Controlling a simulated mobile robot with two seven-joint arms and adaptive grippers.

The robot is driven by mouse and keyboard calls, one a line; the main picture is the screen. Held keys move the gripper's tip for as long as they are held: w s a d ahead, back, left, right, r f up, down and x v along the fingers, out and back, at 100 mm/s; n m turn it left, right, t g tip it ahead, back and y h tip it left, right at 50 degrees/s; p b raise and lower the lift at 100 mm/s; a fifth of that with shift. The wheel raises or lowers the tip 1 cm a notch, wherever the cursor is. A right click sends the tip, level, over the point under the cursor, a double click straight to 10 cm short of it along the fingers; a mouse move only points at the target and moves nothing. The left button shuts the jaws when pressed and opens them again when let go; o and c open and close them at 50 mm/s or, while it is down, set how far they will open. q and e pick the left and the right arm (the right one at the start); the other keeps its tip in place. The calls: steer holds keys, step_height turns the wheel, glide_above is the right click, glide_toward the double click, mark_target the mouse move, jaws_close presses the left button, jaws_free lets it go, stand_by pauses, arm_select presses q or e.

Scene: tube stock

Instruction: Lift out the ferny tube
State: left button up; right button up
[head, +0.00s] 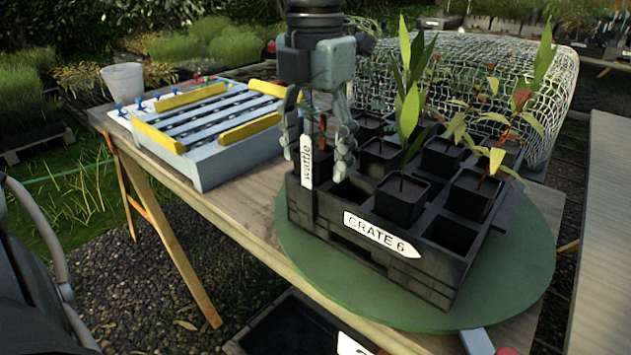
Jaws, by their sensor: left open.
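A black crate (372,272) labelled "CRATE 6" stands on a round green board (520,285) and holds several square black tubes. Broad-leaved green seedlings (408,115) and reddish-stemmed ones (485,160) rise from the middle and right tubes. I cannot pick out a ferny tube for certain; the crate's left back part is partly hidden by my gripper. My left gripper (316,145) points down over the crate's left corner, its fingers spread. A thin brownish stem may show between them. A white "wattle" tag (307,162) stands upright by the left finger. My right gripper is not in view.
A grey slatted tray with yellow bars (200,130) lies on the wooden table (250,215) to the left. A white pot (123,83) stands behind it. A wire mesh tunnel (540,75) is behind the crate. A dark bin (290,325) sits below the table's front edge.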

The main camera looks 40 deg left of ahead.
arm_select(q)
steer(key=shift+c, duration=0.6)
jaws_close()
steer(key=shift+r, duration=0.1)
